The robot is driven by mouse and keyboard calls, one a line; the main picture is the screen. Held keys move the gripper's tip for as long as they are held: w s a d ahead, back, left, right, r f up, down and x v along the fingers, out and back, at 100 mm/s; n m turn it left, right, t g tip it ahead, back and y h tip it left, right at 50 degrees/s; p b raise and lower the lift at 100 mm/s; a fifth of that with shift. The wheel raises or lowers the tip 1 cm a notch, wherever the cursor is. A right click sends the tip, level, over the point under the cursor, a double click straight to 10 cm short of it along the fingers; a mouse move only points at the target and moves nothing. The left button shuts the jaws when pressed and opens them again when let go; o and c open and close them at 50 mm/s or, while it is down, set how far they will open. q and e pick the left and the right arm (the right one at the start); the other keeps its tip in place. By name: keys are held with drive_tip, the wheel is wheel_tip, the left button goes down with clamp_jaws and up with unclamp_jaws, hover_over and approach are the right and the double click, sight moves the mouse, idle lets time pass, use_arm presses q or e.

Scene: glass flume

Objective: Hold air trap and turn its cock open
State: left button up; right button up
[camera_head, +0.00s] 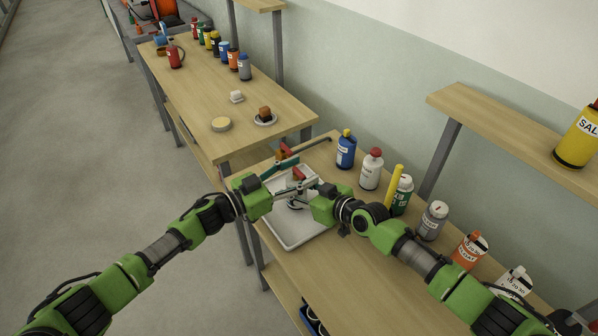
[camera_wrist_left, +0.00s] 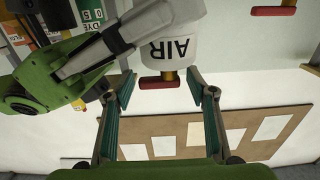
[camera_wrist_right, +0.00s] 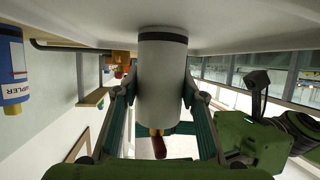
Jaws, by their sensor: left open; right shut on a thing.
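The air trap (camera_wrist_left: 172,48) is a white cylinder with black lettering reading AIR; it shows upside down in the left wrist view. Its cock has a red handle (camera_wrist_left: 158,82) on a brassy stem. My right gripper (camera_wrist_right: 160,90) is shut around the body of the trap (camera_wrist_right: 162,75), which stands in the tray. My left gripper (camera_wrist_left: 160,92) is open, its fingers spread to either side of the red handle and apart from it. In the head view my left gripper (camera_head: 284,187) and right gripper (camera_head: 304,200) meet around the trap and partly hide it.
A white tray (camera_head: 292,237) lies beneath on the wooden bench. A second red handle (camera_head: 283,152) and a dark pipe (camera_head: 310,146) are behind the trap. Several bottles, including a blue one (camera_head: 346,152) and a white one (camera_head: 371,172), line the wall side.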

use_arm(q)
drive_tip(key=c, duration=1.1)
drive_tip(key=shift+d+t, duration=0.1)
drive_tip(key=shift+t, duration=0.2)
drive_tip(key=n+t+y, duration=0.3)
drive_tip(key=shift+d+r+n+t+y, duration=0.1)
drive_tip(key=shift+d+n+t+y, duration=0.15)
drive_tip(key=shift+n+t+y, duration=0.05)
drive_tip(key=shift+w+d+r+n+t+y, duration=0.1)
drive_tip(key=shift+w+r+n+t+y, duration=0.05)
drive_tip(key=shift+n+t+y, duration=0.95)
drive_tip(key=shift+y, duration=0.6)
drive_tip(key=shift+a+n+y, duration=0.2)
drive_tip(key=shift+n+y, duration=0.1)
drive_tip(key=shift+w, duration=0.1)
